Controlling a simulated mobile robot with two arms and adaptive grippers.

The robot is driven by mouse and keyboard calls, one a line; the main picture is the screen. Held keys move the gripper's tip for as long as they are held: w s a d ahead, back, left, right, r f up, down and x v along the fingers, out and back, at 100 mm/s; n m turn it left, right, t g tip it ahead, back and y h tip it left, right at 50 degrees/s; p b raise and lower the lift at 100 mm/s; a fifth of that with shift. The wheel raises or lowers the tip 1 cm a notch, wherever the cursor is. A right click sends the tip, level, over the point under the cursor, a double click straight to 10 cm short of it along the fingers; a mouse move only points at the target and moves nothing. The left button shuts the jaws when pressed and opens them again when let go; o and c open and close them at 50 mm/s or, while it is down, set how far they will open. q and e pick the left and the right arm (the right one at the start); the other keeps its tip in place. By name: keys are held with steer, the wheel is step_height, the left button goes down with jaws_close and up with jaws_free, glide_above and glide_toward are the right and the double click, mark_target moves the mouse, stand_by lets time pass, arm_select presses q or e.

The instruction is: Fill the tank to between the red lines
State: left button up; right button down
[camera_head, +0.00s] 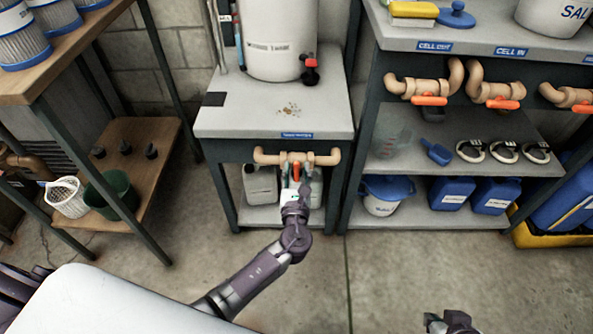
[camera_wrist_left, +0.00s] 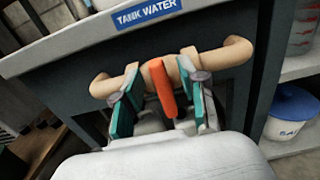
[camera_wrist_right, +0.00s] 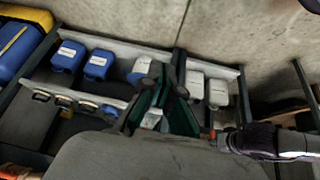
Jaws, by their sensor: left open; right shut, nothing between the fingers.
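The white cylindrical tank (camera_head: 280,35) stands on the middle bench; its upper part is out of frame and I see no red lines on it. A small red-and-black tap (camera_head: 310,72) is at its lower right. Below the blue TANK WATER label (camera_wrist_left: 147,12), a tan pipe (camera_head: 266,156) carries a valve with an orange-red handle (camera_wrist_left: 162,88). My left gripper (camera_head: 297,172) is open at this valve, its fingers on either side of the handle in the left wrist view (camera_wrist_left: 166,100). My right gripper (camera_wrist_right: 170,80) is shut and empty, well away from the bench.
The right bench has more pipes with orange handles (camera_head: 429,100), and blue jugs (camera_head: 451,192) and a blue-lidded bucket (camera_head: 383,195) below. A wooden shelf (camera_head: 139,140) stands left. The concrete floor (camera_head: 400,275) in front is clear.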

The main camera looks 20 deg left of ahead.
arm_select(q)
jaws_close()
arm_select(e)
steer(key=shift+w, duration=0.1)
arm_select(q)
steer(key=n+b, duration=0.2)
steer(key=shift+s+a+f+n, duration=0.1)
steer(key=shift+a+f+n, duration=0.1)
steer(key=shift+n, duration=0.2)
steer(key=n, duration=0.1)
steer(key=n+b, duration=0.2)
steer(key=shift+s+a+n, duration=0.1)
steer(key=shift+a+n, duration=0.15)
steer(key=shift+n, duration=0.05)
arm_select(e)
steer(key=w+a+r+t+y, duration=0.3)
steer(key=w+a+r+t, duration=0.2)
steer(key=w+r+t, duration=0.5)
step_height(320, 180, up, 2)
steer(key=shift+w+n, duration=0.3)
steer(key=shift+w, duration=0.35)
arm_select(q)
jaws_free()
